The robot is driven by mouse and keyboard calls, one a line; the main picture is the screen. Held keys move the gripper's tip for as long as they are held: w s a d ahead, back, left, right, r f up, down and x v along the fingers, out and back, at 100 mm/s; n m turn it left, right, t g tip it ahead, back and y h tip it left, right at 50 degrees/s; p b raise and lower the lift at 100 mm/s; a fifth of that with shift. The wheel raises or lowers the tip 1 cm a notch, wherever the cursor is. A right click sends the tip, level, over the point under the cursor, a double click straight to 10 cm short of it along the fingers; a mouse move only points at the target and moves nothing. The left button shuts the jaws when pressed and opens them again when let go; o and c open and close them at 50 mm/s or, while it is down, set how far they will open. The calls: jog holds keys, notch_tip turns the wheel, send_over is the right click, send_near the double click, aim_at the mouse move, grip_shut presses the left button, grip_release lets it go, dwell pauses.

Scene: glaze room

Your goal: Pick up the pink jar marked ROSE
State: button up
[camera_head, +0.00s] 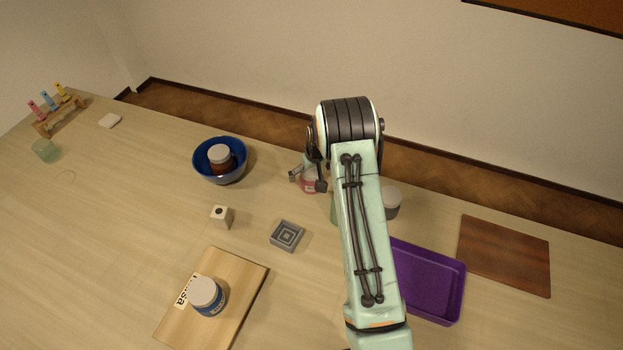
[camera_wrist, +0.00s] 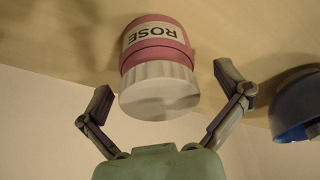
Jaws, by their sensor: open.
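The pink jar (camera_wrist: 152,50) has a white lid and a label reading ROSE, upside down in the wrist view. It stands on the table, and in the head view the jar (camera_head: 311,184) is partly hidden by my gripper and arm. My gripper (camera_wrist: 165,105) is open, with one finger on each side of the lid in the wrist view. A gap shows between each finger and the jar. In the head view my gripper (camera_head: 308,180) is at the jar; whether it touches cannot be told.
A blue bowl (camera_head: 205,173) holding a dark red jar (camera_head: 221,160) stands left of my gripper. A grey jar (camera_head: 391,203) and a mostly hidden green thing stand by my arm.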

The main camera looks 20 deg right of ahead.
jog(key=c, duration=1.3)
